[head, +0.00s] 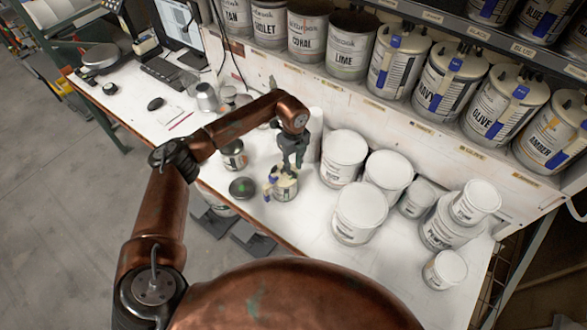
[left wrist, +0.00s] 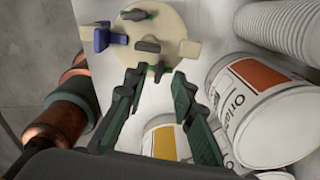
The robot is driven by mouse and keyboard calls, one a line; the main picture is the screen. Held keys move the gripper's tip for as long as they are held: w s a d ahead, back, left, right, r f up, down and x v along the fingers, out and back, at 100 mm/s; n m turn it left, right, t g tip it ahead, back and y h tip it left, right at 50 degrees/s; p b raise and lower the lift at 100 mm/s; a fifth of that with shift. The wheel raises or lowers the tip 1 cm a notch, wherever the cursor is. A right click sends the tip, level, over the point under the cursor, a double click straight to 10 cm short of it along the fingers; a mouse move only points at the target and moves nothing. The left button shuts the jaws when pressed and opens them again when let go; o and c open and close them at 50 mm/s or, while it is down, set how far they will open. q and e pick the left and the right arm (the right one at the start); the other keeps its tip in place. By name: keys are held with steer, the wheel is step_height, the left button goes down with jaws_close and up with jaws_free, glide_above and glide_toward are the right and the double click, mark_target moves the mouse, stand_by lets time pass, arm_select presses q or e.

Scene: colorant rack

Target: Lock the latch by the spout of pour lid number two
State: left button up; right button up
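A cream pour lid (left wrist: 165,18) with dark raised parts, a blue piece (left wrist: 100,39) and a cream tab (left wrist: 190,48) shows at the top of the left wrist view. My left gripper (head: 288,168) points down over this lid. In the left wrist view its fingers (left wrist: 156,82) are apart, with a dark knob (left wrist: 155,70) near the tips; contact is unclear. My right gripper is not in view.
White pails (head: 360,213) crowd the bench right of the lid. In the left wrist view an orange-labelled pail (left wrist: 265,110) is close to the fingers. A dark round can top (head: 242,187) is to the left. Lidded cans (head: 447,75) line the back shelf.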

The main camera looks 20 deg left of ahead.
mark_target(293, 172)
arm_select(q)
steer(key=shift+f+p, duration=0.3)
steer(key=shift+f, duration=1.25)
jaws_close()
